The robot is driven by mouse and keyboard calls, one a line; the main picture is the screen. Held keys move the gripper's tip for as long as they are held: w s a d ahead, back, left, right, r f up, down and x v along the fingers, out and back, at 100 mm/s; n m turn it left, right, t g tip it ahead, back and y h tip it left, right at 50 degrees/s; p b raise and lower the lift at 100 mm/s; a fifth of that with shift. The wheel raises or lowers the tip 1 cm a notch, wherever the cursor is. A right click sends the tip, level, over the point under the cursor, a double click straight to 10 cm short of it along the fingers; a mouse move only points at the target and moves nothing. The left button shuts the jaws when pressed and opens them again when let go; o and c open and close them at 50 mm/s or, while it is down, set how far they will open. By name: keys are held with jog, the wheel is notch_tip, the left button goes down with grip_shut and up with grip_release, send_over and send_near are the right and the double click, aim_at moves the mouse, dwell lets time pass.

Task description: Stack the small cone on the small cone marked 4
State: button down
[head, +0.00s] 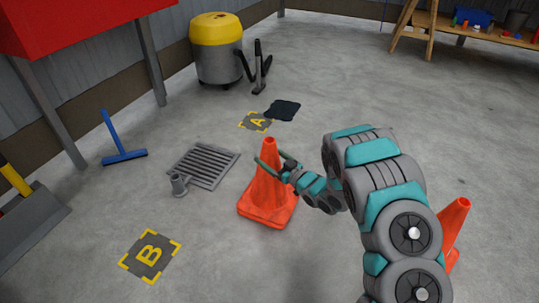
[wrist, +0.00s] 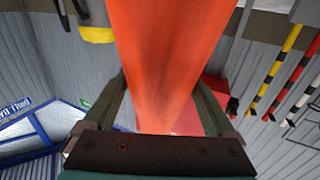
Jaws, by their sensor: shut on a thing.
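An orange cone (head: 267,192) with a square base stands upright left of my arm in the head view. My gripper (head: 271,157) is shut on its upper part, with one finger on each side. In the wrist view the orange cone (wrist: 165,60) fills the middle between the fingers of my gripper (wrist: 162,82). I cannot tell whether its base touches the floor. A second orange cone (head: 455,222) stands at the right, partly hidden behind my arm. No number shows on either cone.
Floor marks A (head: 257,121) and B (head: 150,255), a drain grate (head: 204,165) and a dark mat (head: 283,110) lie nearby. A small grey fitting (head: 180,185) sits by the grate. A yellow-topped vacuum (head: 217,55), blue squeegee (head: 124,152) and red table (head: 75,25) stand farther back.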

grip_release()
jog(key=shift+s, duration=0.1)
